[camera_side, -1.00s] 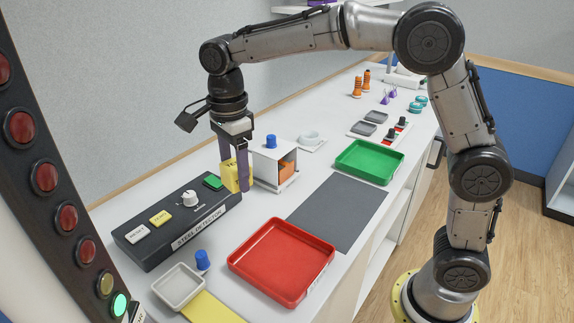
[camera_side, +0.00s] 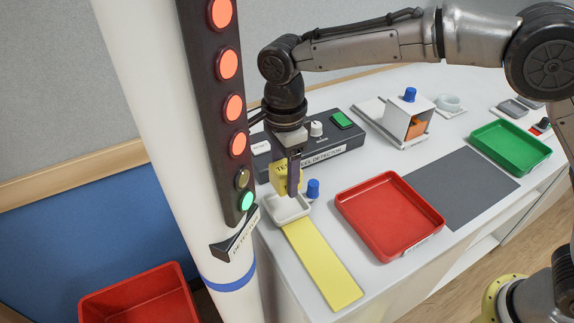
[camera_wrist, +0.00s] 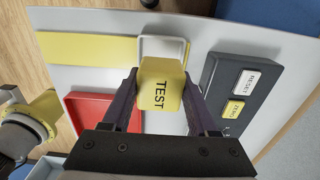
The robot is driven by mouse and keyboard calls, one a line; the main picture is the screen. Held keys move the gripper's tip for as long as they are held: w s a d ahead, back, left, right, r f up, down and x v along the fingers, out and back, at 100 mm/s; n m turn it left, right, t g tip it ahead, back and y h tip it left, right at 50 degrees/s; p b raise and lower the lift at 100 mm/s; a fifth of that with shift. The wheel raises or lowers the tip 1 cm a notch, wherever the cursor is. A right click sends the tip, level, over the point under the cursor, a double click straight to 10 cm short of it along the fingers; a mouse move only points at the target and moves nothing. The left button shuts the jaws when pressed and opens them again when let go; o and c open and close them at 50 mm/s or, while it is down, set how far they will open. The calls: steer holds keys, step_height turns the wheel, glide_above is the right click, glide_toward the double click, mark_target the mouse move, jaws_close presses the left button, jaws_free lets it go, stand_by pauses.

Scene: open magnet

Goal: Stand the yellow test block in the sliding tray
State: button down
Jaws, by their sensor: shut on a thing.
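The yellow test block (camera_side: 278,180), marked TEST, is upright between the fingers of my gripper (camera_side: 289,180). In the wrist view, the fingers (camera_wrist: 158,100) are shut on both sides of the block (camera_wrist: 160,86). The small pale grey sliding tray (camera_side: 291,211) lies below the block at the end of a yellow strip (camera_side: 325,268). In the wrist view, the tray (camera_wrist: 180,45) shows partly behind the block, which hides some of it. The block appears at or just above the tray's far rim; I cannot tell whether they touch.
A blue knob (camera_side: 313,190) stands close to the tray's right. The black steel detector box (camera_side: 330,150) is behind it, and a red tray (camera_side: 388,218) is to the right. The light column (camera_side: 232,100) stands at left with several red lamps and a green lamp glowing.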

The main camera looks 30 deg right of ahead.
mark_target(286, 207)
steer(key=shift+f, duration=3)
